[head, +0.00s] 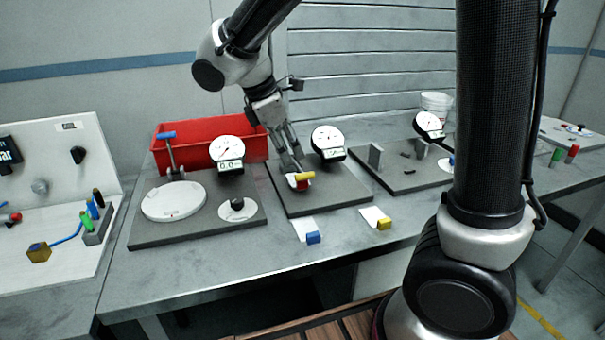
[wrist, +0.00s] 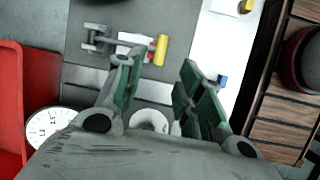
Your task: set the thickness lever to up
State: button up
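A lever with a yellow crossbar handle (head: 305,176) is on the middle dark plate (head: 330,196), in front of a round dial gauge (head: 328,141). In the wrist view its yellow handle (wrist: 161,50) is at upper centre, joined to a grey metal linkage (wrist: 101,41). No label naming it is readable, and its tilt is hard to judge. My gripper (head: 296,167) points down right beside this handle. In the wrist view my gripper (wrist: 157,80) has its two green-padded fingers apart, nothing between the tips. The handle lies just beyond them; contact is not visible.
A second lever with a blue handle (head: 166,134) stands upright on the left plate (head: 150,233). A red bin (head: 190,143) is behind. Another gauge plate (head: 400,180) is to the right.

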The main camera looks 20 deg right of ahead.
aim_at(303, 174)
jog(key=shift+n, duration=0.4)
jog(key=x, duration=0.8)
jog(key=shift+d, duration=0.1)
grip_shut()
